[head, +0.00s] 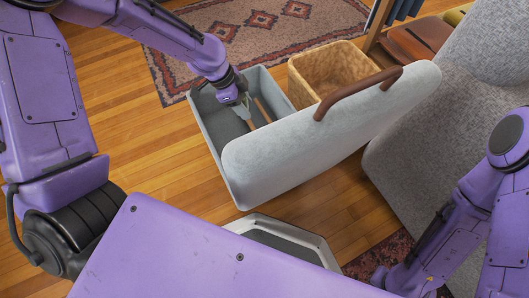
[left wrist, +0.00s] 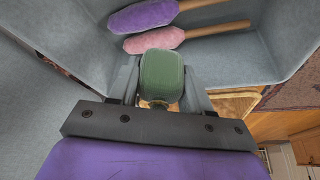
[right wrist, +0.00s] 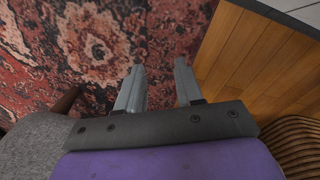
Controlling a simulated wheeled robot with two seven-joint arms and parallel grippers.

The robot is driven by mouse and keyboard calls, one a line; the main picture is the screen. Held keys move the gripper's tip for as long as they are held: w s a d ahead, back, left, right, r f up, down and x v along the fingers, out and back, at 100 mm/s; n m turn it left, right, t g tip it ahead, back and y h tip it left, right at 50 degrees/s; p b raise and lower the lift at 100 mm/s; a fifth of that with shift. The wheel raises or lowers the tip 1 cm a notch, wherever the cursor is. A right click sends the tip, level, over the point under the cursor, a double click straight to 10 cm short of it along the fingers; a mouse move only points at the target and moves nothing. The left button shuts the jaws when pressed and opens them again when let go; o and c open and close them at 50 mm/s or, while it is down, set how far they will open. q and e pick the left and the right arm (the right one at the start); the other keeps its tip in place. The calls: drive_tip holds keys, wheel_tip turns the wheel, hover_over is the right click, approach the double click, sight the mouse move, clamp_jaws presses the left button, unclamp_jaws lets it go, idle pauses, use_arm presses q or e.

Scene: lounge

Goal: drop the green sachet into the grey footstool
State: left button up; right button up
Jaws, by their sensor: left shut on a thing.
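The grey footstool (head: 209,128) is an open box. Its padded lid (head: 285,150), with a brown handle, is raised along the right side. My left gripper (head: 243,110) reaches down over the open box from above. In the left wrist view it is shut on the green sachet (left wrist: 161,76), a rounded green shape between its fingers. The inside of the footstool (left wrist: 225,52) lies beyond the sachet. In the head view the sachet is not clear behind the gripper. My right gripper (right wrist: 157,68) is open and empty, above a red patterned rug.
A purple duster (left wrist: 142,15) and a pink duster (left wrist: 154,40) with wooden handles lie in the footstool. A wicker basket (head: 300,88) stands beside it, behind the lid. A grey sofa (head: 430,130) is on the right. A patterned rug (head: 290,22) lies at the back.

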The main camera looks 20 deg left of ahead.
use_arm(q)
drive_tip(key=shift+f, duration=0.3)
use_arm(e)
drive_tip(key=shift+s+f+n+g, duration=0.2)
drive_tip(key=shift+s+n+g, duration=0.2)
drive_tip(key=shift+s, duration=0.15)
use_arm(q)
drive_tip(key=o, duration=1.1)
drive_tip(key=p+v, duration=0.5)
drive_tip(key=v, duration=0.5)
drive_tip(key=shift+r+p, duration=0.3)
drive_tip(key=shift+p, duration=0.05)
use_arm(e)
drive_tip(key=w+r+m+t+h, duration=0.1)
drive_tip(key=w+r+m+t, duration=0.2)
drive_tip(key=w+r, duration=0.1)
drive_tip(key=shift+w+d+r+m+t+h, duration=0.25)
drive_tip(key=shift+d+r+m+t+h, duration=0.05)
drive_tip(key=shift+r, duration=0.45)
